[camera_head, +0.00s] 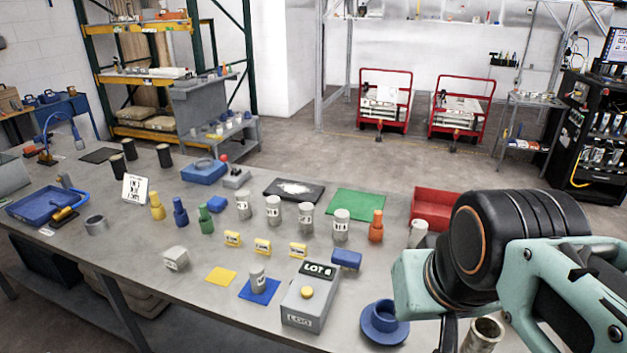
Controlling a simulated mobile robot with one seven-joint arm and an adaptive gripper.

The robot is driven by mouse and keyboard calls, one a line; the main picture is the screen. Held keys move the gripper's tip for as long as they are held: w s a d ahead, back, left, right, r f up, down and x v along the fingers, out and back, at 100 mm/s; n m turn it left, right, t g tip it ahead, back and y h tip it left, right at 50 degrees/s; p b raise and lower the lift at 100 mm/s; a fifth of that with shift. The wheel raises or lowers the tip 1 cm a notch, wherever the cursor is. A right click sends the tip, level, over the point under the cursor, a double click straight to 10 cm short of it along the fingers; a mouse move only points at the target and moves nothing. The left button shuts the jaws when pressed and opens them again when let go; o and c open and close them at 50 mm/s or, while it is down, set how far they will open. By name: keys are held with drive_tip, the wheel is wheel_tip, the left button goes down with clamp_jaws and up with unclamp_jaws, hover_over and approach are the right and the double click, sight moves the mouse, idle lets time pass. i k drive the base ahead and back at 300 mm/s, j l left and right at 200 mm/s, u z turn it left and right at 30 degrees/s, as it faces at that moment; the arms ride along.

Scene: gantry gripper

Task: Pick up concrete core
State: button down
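Grey concrete cores with labels stand upright in a row on the grey workbench (140,245): the leftmost core (243,205), a second core (273,211), a third core (306,218) and a fourth core (340,226). Another labelled grey core (258,277) stands on a blue mat (268,291) nearer the front edge. The labels are too small to read. My arm covers the right side of the view, apart from these cores. A slim dark part shows below my wrist at the bottom edge, but my gripper's fingertips are not visible.
A grey box marked LOT (302,300) with a yellow button stands at the front. A blue round piece (383,325), orange bottle (376,226), red tray (436,205) and small yellow signs (263,247) crowd around the cores. A hollow metal cylinder (483,335) sits below my arm.

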sight(257, 280)
drive_tip(key=i+u, duration=0.1)
drive_tip(key=u, duration=0.75)
drive_tip(key=j+z, duration=0.1)
drive_tip(key=z, duration=0.35)
drive_tip(key=j+z, duration=0.4)
drive_tip(key=i+j+z, duration=0.1)
drive_tip(key=j+z, duration=0.4)
drive_tip(key=j, duration=0.45)
drive_tip(key=k+j+z, duration=0.15)
drive_tip(key=j, duration=0.45)
drive_tip(key=i, duration=0.05)
